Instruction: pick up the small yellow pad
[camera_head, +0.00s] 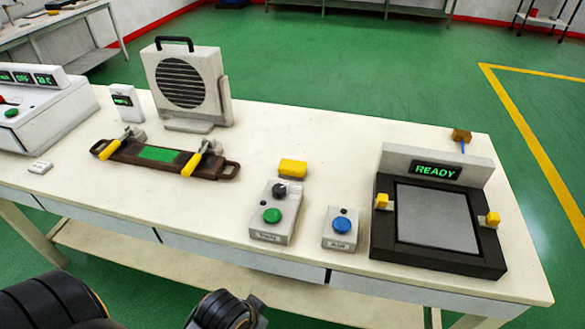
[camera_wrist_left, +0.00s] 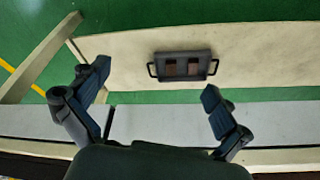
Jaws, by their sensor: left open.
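The small yellow pad (camera_head: 293,167) lies flat on the white table, just behind the control box with the green button. It does not show in the left wrist view. My left gripper (camera_wrist_left: 157,103) is open, with its two fingers spread wide and nothing between them. In the head view only dark parts of my own body show at the bottom left, well short of the pad. My right gripper is in neither view.
A box with a green button (camera_head: 272,216) and one with a blue button (camera_head: 342,229) stand in front. A clamped fixture (camera_head: 160,152), fan unit (camera_head: 187,80) and READY station (camera_head: 436,215) flank the pad. The wrist view shows a dark handled tray (camera_wrist_left: 184,64).

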